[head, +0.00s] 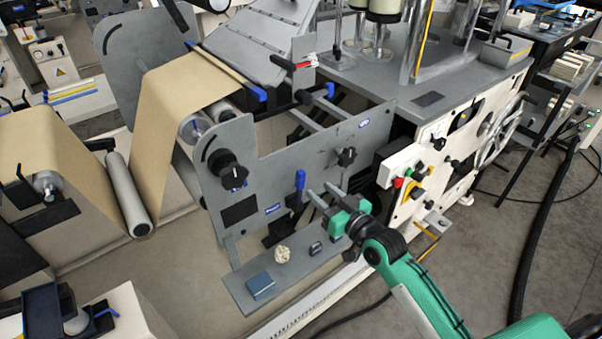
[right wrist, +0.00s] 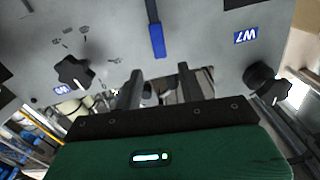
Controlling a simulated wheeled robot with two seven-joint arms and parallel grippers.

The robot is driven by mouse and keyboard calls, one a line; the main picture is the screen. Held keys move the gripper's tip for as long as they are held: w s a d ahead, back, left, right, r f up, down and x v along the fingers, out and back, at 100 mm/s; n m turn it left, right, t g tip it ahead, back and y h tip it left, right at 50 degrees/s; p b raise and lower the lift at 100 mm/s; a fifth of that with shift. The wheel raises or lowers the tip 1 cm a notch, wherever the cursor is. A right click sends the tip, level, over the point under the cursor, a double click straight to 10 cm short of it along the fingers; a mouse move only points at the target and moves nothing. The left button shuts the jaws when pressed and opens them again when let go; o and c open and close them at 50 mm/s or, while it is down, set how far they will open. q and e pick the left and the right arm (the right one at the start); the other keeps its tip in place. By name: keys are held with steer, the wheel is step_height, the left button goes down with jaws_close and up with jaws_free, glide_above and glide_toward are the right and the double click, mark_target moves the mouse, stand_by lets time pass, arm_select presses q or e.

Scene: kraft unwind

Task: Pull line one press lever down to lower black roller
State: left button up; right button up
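A lever with a blue grip (head: 300,180) stands upright on the grey side plate of the press, near the plate's lower edge. The same blue grip (right wrist: 156,40) shows in the right wrist view, ahead of the fingers and about in line with the gap between them. My right gripper (head: 319,191) is open and empty, its two fingers pointing at the plate just right of the lever. In the right wrist view the gripper (right wrist: 160,73) has a clear gap between its fingers. I cannot pick out the black roller with certainty. My left gripper is out of view.
Black knobs (head: 233,176) and (head: 346,157) stick out of the plate on both sides of the lever. A low grey shelf (head: 236,288) below holds a blue box (head: 261,286) and a crumpled pale ball (head: 282,254). Brown paper web (head: 176,100) runs at the left.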

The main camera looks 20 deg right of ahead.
mark_target(303, 176)
steer(key=x, duration=0.8)
steer(key=shift+w+a+f+p, duration=0.1)
steer(key=shift+w+a+p, duration=0.05)
steer(key=shift+w+p, duration=0.2)
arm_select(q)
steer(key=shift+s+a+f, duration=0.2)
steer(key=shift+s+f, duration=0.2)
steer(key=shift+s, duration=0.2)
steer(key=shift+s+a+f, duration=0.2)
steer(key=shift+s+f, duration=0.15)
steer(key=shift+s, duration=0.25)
arm_select(e)
steer(key=shift+w, duration=0.2)
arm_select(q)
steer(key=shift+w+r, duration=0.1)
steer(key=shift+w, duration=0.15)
arm_select(e)
jaws_close()
